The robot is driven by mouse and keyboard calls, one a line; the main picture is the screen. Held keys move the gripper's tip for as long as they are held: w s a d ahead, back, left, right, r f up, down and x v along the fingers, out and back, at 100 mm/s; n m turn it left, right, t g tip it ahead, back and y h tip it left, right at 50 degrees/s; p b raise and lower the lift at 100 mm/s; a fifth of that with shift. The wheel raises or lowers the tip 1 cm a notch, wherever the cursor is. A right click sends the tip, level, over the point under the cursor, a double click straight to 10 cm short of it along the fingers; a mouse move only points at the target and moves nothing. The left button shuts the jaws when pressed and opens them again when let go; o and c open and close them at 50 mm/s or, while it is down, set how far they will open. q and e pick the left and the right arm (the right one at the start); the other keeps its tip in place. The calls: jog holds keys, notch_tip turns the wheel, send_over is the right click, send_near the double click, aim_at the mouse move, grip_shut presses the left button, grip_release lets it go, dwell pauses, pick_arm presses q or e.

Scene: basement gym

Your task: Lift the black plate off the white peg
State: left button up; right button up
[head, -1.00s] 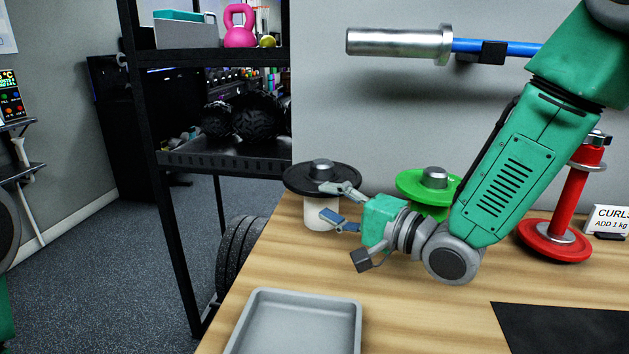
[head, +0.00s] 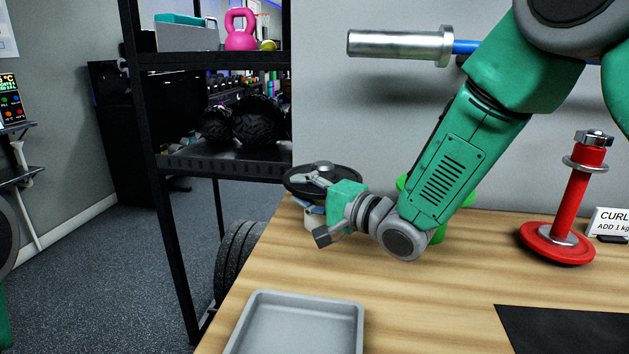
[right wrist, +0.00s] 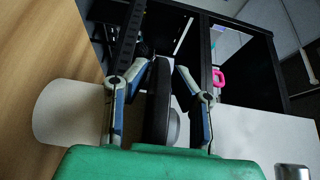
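The black plate (head: 292,180) lies flat on top of the short white peg (head: 312,222) at the table's far left corner. My right gripper (head: 302,191) is at the plate's near right side, one finger above its rim and one below. In the right wrist view the plate (right wrist: 158,105) stands edge-on between the two spread fingers, with a gap visible on each side. The white peg (right wrist: 68,112) shows beyond the left finger there. My right gripper is open around the rim. My left gripper is not in view.
A green plate and stand (head: 440,232) are mostly hidden behind my right arm. A red post with a red plate (head: 557,245) stands at the right. A grey tray (head: 295,296) sits at the front left, a black mat (head: 565,330) at the front right. A black shelf (head: 230,165) stands behind.

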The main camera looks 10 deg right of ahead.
jog(key=shift+d, duration=0.55)
grip_shut()
jog(key=shift+d+f, duration=0.1)
jog(key=shift+d, duration=0.3)
jog(key=shift+a+r, duration=0.15)
jog(key=shift+r, duration=0.1)
jog(key=shift+a, duration=0.25)
jog(key=shift+w+d+r, duration=0.15)
jog(key=shift+r, duration=0.2)
jog(key=r+p, duration=0.1)
jog(key=r, duration=0.3)
jog(key=r+p, duration=0.1)
jog(key=r, duration=0.4)
jog(key=shift+d+p, duration=0.2)
jog(key=shift+p, duration=0.15)
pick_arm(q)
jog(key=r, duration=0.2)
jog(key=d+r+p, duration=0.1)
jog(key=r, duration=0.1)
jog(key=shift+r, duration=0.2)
pick_arm(e)
jog(key=shift+a+r, duration=0.4)
jog(key=shift+r, duration=0.15)
